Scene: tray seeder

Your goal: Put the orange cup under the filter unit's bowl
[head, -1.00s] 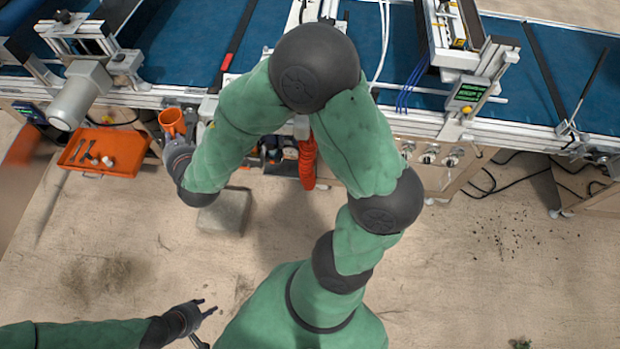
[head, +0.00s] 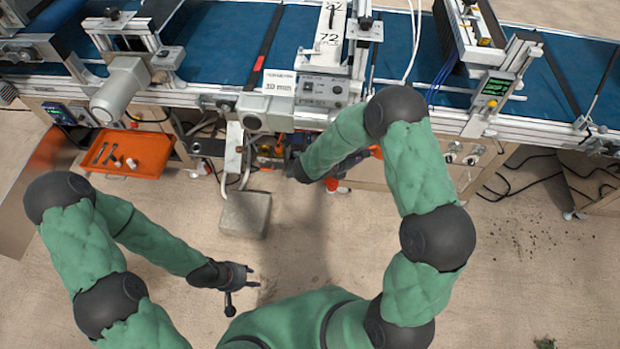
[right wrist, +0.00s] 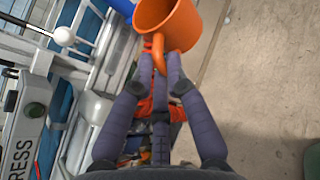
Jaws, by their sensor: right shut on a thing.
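The orange cup (right wrist: 172,26) shows at the top of the right wrist view, its handle toward my gripper. My right gripper (right wrist: 161,70) is shut on the cup's handle. In the head view my right forearm largely hides this gripper and the cup, near the machine's front edge. A white upright part with pale pipes (head: 233,150) hangs there to their left; I cannot tell for sure if it is the filter unit, and no bowl is clear. My left gripper (head: 254,277) is open and empty above the floor, well apart from the machine.
An orange tray (head: 150,165) with small items stands at the left. A grey block (head: 245,214) lies on the floor below the pipes. The conveyor frame with a grey motor (head: 120,88) runs across the back. Open floor lies in front.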

